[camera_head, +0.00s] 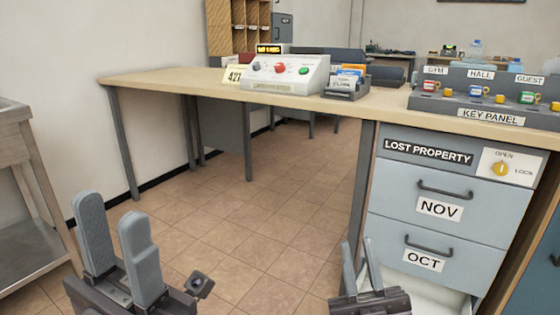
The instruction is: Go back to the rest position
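My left gripper (112,208) is at the lower left, above the tiled floor. Its two grey fingers point up and stand apart, with nothing between them. My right gripper (357,245) is at the bottom, right of centre, in front of the drawer cabinet's left edge. Its two thin fingers are slightly apart with nothing visible between them. The cabinet has a NOV drawer (420,200) and an OCT drawer (425,258), both shut. A pale open drawer (440,293) shows below OCT, partly hidden by my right gripper.
A long desk (170,82) carries a control box (290,72), a card holder (345,88) and a key panel (488,118) with several coloured keys. A metal table (18,150) stands at the left. The tiled floor (260,230) between is clear.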

